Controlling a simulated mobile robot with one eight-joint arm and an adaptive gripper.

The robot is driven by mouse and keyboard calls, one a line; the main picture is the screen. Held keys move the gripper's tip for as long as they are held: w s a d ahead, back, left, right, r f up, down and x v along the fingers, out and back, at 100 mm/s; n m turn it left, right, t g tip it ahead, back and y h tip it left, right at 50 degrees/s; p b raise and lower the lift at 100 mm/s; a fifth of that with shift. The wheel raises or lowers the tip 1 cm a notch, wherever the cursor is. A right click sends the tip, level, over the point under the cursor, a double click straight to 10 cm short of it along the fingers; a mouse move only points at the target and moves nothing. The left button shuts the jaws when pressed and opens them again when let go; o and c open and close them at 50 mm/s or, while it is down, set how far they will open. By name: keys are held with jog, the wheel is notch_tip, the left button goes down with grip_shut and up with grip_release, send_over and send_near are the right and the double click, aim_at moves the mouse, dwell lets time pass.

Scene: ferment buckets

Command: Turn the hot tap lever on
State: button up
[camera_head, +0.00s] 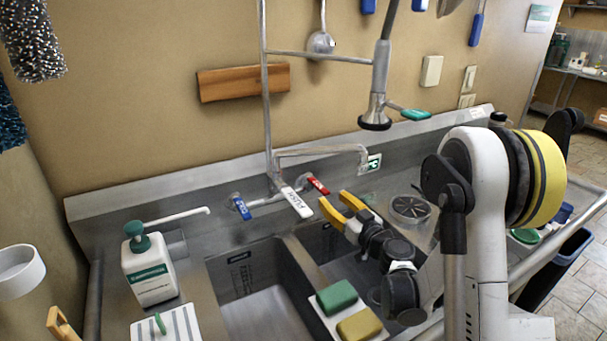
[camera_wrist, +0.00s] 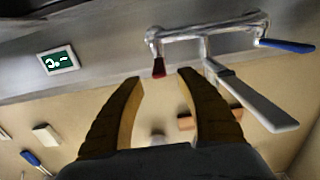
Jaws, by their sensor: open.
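The red hot tap lever (camera_head: 318,186) is on the right side of the wall-mounted faucet (camera_head: 275,180), above the sink. In the wrist view the red lever (camera_wrist: 158,68) shows between and just beyond the fingertips, end-on. My gripper (camera_head: 338,204) has yellow-orange fingers, is open and empty, and is just right of and below the red lever in the head view. In the wrist view my gripper (camera_wrist: 160,77) has its fingers spread, with the lever's tip near the gap. I cannot tell whether they touch.
A blue lever (camera_head: 242,208) is on the faucet's left, and a white lever marked PUSH (camera_head: 297,202) lies close left of the red one. A spout (camera_head: 325,151) and spray head (camera_head: 375,115) hang above. A soap bottle (camera_head: 148,270) and sponges (camera_head: 337,297) stand around the basins.

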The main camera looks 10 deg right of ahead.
aim_at(311, 179)
jog(key=shift+x, duration=0.95)
jog(key=b+x, duration=0.2)
jog(key=x, duration=0.7)
jog(key=shift+w, duration=0.1)
grip_shut()
